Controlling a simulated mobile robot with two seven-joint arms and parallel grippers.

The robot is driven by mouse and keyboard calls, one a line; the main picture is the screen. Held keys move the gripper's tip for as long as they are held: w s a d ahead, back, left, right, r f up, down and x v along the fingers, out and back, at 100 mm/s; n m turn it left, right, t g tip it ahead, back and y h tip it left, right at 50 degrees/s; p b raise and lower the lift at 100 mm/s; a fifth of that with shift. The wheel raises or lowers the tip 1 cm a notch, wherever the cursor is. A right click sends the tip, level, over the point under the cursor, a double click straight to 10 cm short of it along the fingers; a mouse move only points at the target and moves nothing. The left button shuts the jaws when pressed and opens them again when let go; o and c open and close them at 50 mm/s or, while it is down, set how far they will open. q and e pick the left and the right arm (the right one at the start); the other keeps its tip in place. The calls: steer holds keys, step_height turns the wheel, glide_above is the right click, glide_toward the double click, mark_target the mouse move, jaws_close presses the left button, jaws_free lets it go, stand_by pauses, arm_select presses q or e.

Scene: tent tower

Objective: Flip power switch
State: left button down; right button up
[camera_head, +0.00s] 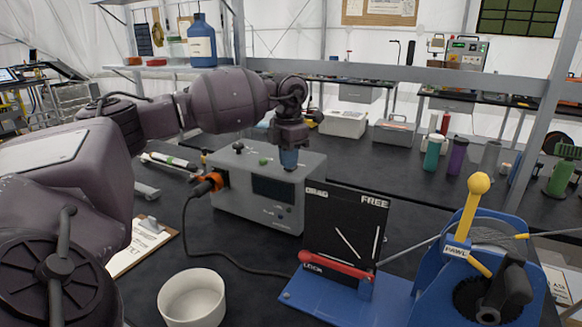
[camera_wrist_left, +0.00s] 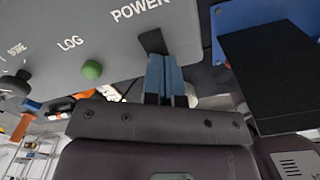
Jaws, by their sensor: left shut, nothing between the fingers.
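The grey control box (camera_head: 266,187) stands on the dark bench in the head view, with a dark screen on its front and an orange plug in its left side. In the left wrist view its panel (camera_wrist_left: 60,35) carries the words POWER and LOG and a green button (camera_wrist_left: 92,69). The black power switch (camera_wrist_left: 152,41) is beside the word POWER. My left gripper (camera_head: 289,158) is over the box's top right. Its blue fingers (camera_wrist_left: 164,75) are shut and empty, with tips at the switch; I cannot tell whether they touch. My right gripper is out of view.
A black board (camera_head: 340,225) and a blue winch stand (camera_head: 480,265) with a yellow-knobbed lever are at the right. A white bowl (camera_head: 192,297) and a clipboard (camera_head: 143,245) are at the front left. A black cable runs from the plug along the bench. Bottles (camera_head: 457,156) stand behind.

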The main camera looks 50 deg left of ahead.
arm_select(q)
steer(key=shift+f, duration=0.45)
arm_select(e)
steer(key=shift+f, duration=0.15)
arm_select(q)
steer(key=shift+r+p, duration=1.05)
steer(key=shift+r, duration=2.55)
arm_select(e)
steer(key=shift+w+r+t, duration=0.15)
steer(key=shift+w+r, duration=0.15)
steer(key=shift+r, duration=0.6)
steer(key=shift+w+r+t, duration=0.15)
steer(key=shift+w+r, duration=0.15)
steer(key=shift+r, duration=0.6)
